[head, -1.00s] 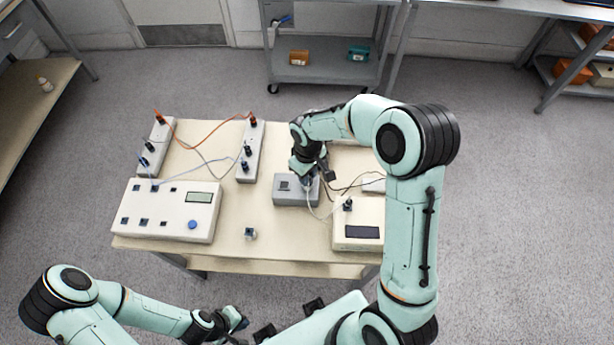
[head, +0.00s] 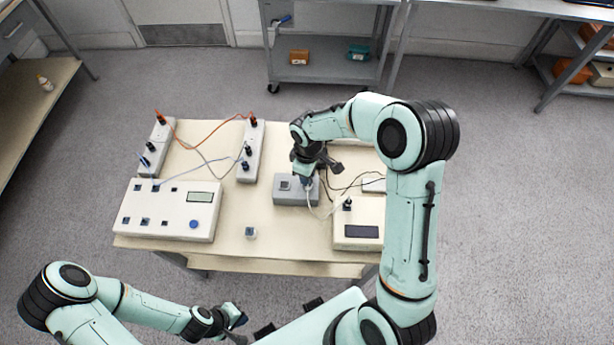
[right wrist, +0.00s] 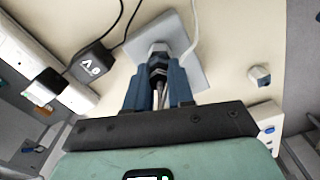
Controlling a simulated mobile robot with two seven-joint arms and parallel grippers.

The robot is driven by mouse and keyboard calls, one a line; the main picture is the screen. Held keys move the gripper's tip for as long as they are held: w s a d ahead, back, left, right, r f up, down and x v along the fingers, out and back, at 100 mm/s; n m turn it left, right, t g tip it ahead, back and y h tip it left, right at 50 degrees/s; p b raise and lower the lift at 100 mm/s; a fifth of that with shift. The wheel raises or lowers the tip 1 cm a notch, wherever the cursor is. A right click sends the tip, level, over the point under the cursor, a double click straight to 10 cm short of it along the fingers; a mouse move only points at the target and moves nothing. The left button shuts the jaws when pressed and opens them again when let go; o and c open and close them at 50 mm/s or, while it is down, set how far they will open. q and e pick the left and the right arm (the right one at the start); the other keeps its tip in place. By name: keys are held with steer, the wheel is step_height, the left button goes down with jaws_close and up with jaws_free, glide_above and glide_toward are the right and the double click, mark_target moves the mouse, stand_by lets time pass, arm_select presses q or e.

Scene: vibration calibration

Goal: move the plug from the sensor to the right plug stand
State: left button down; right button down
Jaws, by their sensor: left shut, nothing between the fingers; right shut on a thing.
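The grey block (head: 283,198) stands near the right middle of the table, with a metal sensor (right wrist: 158,48) on it in the right wrist view. My right gripper (right wrist: 159,98) is shut on the dark plug (right wrist: 158,72), which is upright in line with the sensor. I cannot tell whether plug and sensor touch. In the head view my right gripper (head: 307,178) is over the block and hides the plug. The right plug stand (head: 251,138), a pale strip, is left of it at the back, with plugs in it. My left gripper (head: 238,319) is shut and empty, in front of the table.
A left strip (head: 157,150) holds more plugs, joined by cables. A white box with a blue button (head: 193,224) fills the left front. A box with a dark display (head: 361,231) stands right. A small cube (head: 250,232) lies in front. Thin cables cross near the block.

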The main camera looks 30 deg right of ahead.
arm_select(q)
steer(key=shift+r, duration=0.1)
steer(key=shift+w+r+p, duration=0.45)
steer(key=shift+w, duration=0.05)
arm_select(e)
steer(key=shift+n, duration=1.8)
arm_select(q)
steer(key=shift+w+r, duration=0.4)
arm_select(e)
steer(key=shift+n, duration=1.2)
arm_select(q)
steer(key=shift+w+r+p, duration=0.35)
steer(key=shift+p, duration=0.15)
arm_select(e)
steer(key=shift+r, duration=0.85)
